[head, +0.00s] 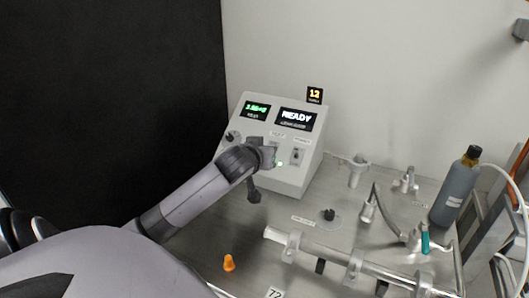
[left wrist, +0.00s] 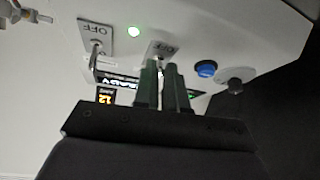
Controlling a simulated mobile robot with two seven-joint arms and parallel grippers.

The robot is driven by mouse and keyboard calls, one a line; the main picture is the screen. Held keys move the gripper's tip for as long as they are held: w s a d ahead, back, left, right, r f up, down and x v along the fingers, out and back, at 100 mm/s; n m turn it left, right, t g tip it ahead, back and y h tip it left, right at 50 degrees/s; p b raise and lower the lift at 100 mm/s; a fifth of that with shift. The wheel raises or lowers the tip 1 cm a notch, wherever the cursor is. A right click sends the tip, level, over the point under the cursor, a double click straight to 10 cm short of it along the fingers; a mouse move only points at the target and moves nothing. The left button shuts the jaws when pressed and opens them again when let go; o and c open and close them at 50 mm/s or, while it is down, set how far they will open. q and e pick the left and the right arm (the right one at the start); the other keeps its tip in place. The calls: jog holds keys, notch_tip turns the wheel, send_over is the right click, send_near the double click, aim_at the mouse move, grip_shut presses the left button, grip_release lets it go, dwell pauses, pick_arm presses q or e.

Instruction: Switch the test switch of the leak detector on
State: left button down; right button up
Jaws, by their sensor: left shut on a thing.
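The leak detector (head: 305,180) is a white box with a sloped front; one display reads READY and another shows green figures. My left gripper (head: 272,155) is at its front panel, hiding part of the controls. In the left wrist view its fingers (left wrist: 162,88) are shut on a small toggle switch at a metal plate (left wrist: 161,50); the lever is mostly hidden between them. A second toggle switch (head: 297,156) stands to the right in the head view; its plate (left wrist: 94,36) reads OFF in the left wrist view. Labels are too small to tell which is the test switch. My right gripper is out of view.
A green lamp (left wrist: 133,32) glows between the switches. A blue button (left wrist: 205,68) and dark knob (left wrist: 235,85) sit beside the gripped switch.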

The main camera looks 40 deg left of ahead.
pick_arm(q)
jog(key=g, duration=0.1)
jog(key=w+r+g+h, duration=0.1)
jog(key=g, duration=0.1)
jog(key=r+g, duration=0.1)
jog(key=shift+w+a+g+h, duration=0.2)
jog(key=shift+w+g+h, duration=0.05)
jog(key=shift+g+h, duration=0.05)
jog(key=shift+w+a+r+m+g+h, duration=0.15)
jog(key=shift+w+g+h, duration=0.15)
jog(key=shift+g, duration=0.45)
jog(key=shift+w+a+r+m+g+h, duration=0.1)
jog(key=shift+w+g+h, duration=0.2)
jog(key=shift+g, duration=0.5)
jog(key=shift+w+a+r+m+g+h, duration=0.1)
jog(key=shift+w+r+g+h, duration=0.15)
jog(key=shift+g, duration=0.5)
jog(key=c, duration=1.2)
grip_release()
jog(key=shift+f, duration=0.1)
jog(key=v, duration=0.7)
jog(key=shift+w, duration=0.1)
